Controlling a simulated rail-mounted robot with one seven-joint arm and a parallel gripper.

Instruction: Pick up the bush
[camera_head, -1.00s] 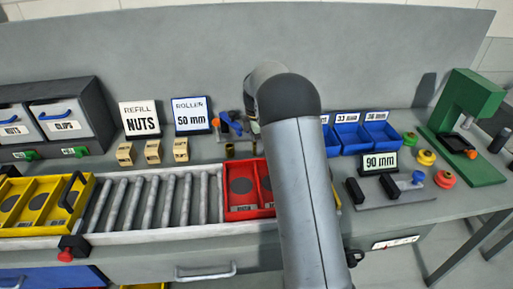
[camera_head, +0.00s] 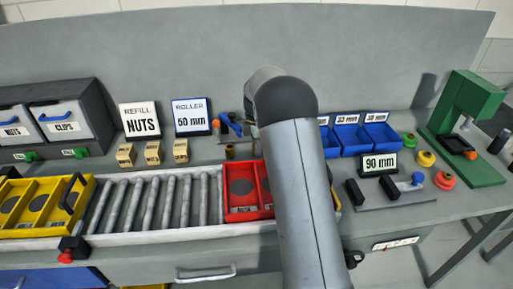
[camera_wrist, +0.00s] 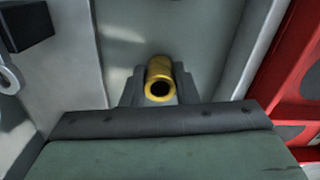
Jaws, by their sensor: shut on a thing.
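The bush is a short gold tube (camera_wrist: 159,68) with a dark round bore, seen in the wrist view. My gripper (camera_wrist: 161,86) is shut on it, with a grey finger against each side. The bush's open end faces the wrist camera. In the head view my arm hides the gripper and this bush. A small dark brass-coloured piece (camera_head: 229,151) stands on the bench left of my arm.
A red tray (camera_head: 240,211) sits at the right end of the roller conveyor (camera_head: 150,203), left of my arm. Yellow trays (camera_head: 18,232) are at the far left. Blue bins (camera_head: 352,139), a 90 mm sign (camera_head: 379,163) and a green press (camera_head: 470,105) stand to the right.

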